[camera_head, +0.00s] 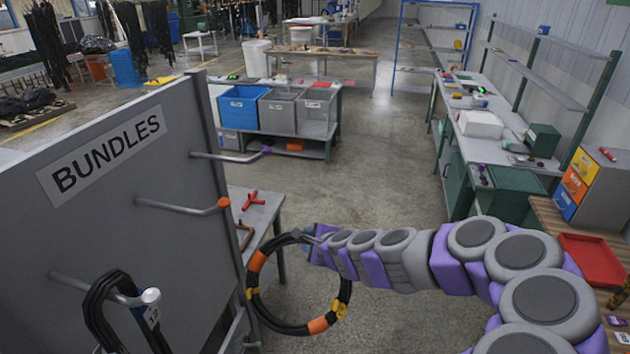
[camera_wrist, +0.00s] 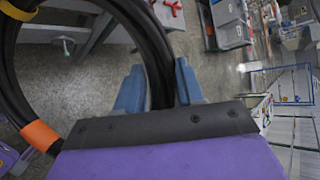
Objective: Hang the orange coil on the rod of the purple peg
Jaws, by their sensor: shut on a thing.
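The orange coil (camera_head: 257,262) is a black hose ring with orange and yellow bands. My gripper (camera_head: 309,236) is shut on its upper right side, and the ring hangs below in the air. In the wrist view the blue fingers (camera_wrist: 160,90) close around the black hose (camera_wrist: 152,45), with an orange band at lower left. The purple peg (camera_head: 228,156) is a grey rod with a purple tip, the farthest rod on the grey board marked BUNDLES. No coil hangs on it. The coil is apart from it, nearer and lower in the picture.
The board (camera_head: 120,230) also bears an orange-tipped peg (camera_head: 180,208), empty, and a white-tipped peg (camera_head: 90,288) with a black hose bundle (camera_head: 105,315) on it. A small table (camera_head: 262,212) with red parts stands behind the coil. Open floor lies right of the board.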

